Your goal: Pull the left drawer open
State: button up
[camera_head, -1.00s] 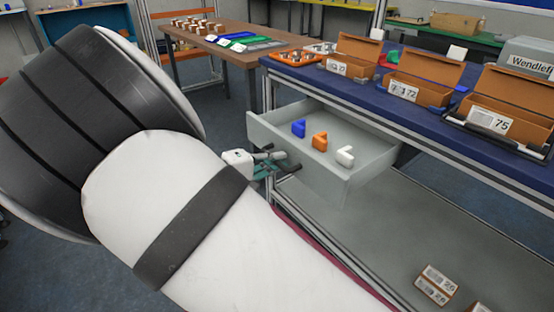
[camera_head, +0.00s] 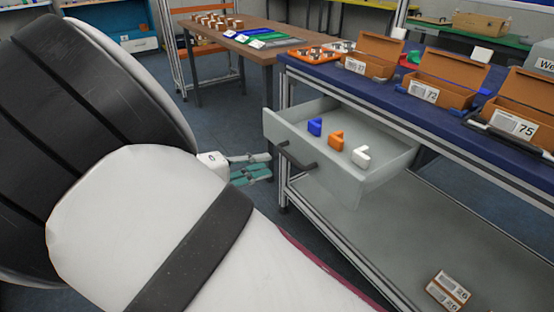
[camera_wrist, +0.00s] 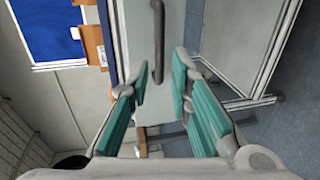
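The left drawer (camera_head: 385,170) is a light grey box standing pulled out from under the blue workbench. Blue (camera_head: 315,127), orange (camera_head: 336,140) and white (camera_head: 361,156) pieces lie in it. Its dark handle (camera_head: 297,157) is on the front panel and also shows in the wrist view (camera_wrist: 157,42). My gripper (camera_head: 268,166) is left of the handle and apart from it. In the wrist view its teal fingers (camera_wrist: 160,80) are spread with nothing between them, and the handle lies ahead, beyond the fingertips.
The blue workbench top (camera_head: 440,108) holds open cardboard boxes (camera_head: 436,78) and an orange tray (camera_head: 318,55). A grey lower shelf (camera_head: 390,225) carries small labelled boxes (camera_head: 447,290). A brown table (camera_head: 256,48) stands behind. The floor left of the drawer is clear.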

jog(key=shift+v, duration=1.3)
